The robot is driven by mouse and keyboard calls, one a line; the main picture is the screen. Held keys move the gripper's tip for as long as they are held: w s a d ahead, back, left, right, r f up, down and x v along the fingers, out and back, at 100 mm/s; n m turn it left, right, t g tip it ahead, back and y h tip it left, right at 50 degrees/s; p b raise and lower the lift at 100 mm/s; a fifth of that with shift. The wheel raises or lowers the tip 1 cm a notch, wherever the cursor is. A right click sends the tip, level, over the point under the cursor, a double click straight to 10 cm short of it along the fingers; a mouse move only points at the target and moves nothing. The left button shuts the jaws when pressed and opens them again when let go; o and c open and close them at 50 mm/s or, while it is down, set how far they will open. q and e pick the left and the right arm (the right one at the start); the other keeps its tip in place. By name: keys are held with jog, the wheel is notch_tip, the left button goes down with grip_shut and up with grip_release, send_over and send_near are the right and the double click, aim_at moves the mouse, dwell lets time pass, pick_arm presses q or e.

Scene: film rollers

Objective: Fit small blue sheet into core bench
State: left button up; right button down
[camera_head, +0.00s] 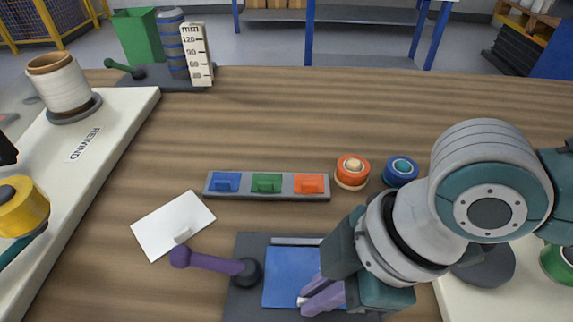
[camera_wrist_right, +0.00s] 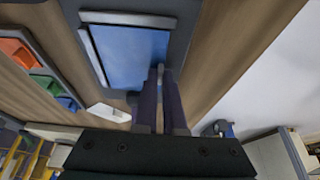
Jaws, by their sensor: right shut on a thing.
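The small blue sheet (camera_head: 288,275) lies flat over the dark grey core bench (camera_head: 246,300), beside a light grey bar. It also shows in the right wrist view (camera_wrist_right: 130,55), framed by pale bars on two sides. My right gripper (camera_head: 306,302) has purple fingers and is shut on the blue sheet near its lower right part. The fingers also show in the right wrist view (camera_wrist_right: 158,85) at the sheet's near edge. My wrist covers the bench's right side. I cannot tell whether the sheet is fully seated. My left gripper is not in view.
A purple lever (camera_head: 212,262) stands on the bench's left. A white card (camera_head: 170,224) lies beyond it. A tray (camera_head: 245,195) holds blue, green and orange pieces. Orange (camera_head: 352,171) and blue (camera_head: 401,171) rollers stand to its right.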

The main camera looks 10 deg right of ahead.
jog(key=c, duration=0.5)
grip_release()
notch_tip(320, 180, up, 4)
jog(key=p, duration=0.5)
jog(key=shift+r, duration=0.2)
jog(key=shift+r+p, duration=1.35)
jog(key=shift+p, duration=0.1)
